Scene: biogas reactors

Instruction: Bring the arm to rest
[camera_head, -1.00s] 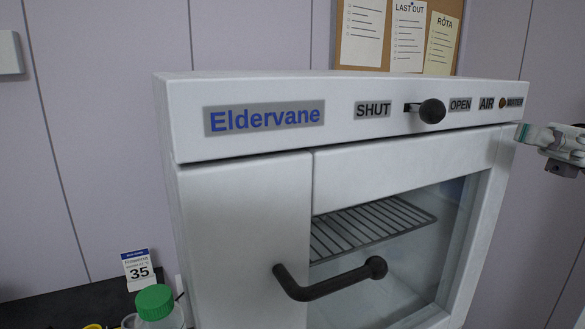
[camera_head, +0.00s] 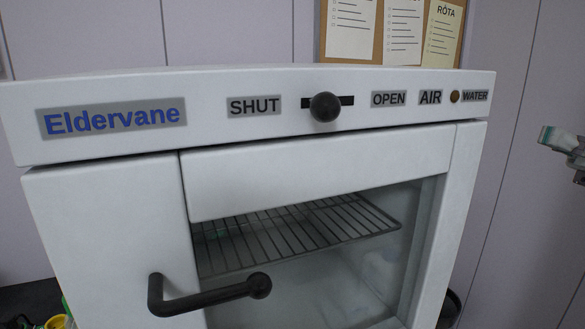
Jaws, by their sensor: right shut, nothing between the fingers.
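My right gripper (camera_head: 547,134) is at the right edge of the head view, shut and empty. It is apart from the white Eldervane cabinet (camera_head: 100,215), to the right of its front corner, against the wall. The cabinet has a black sliding knob (camera_head: 325,107) between the SHUT label (camera_head: 254,106) and the OPEN label (camera_head: 388,98). The knob sits about mid-slot. The cabinet's glass door with its black handle (camera_head: 205,297) appears closed. Most of my right arm is outside the picture. My left gripper is not in view.
A wire shelf (camera_head: 290,232) shows behind the glass. A corkboard (camera_head: 390,50) with papers hangs on the wall above. A dark bin-like object (camera_head: 448,308) stands low at the right of the cabinet. Small yellow and green items lie at the lower left. The right side has free room.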

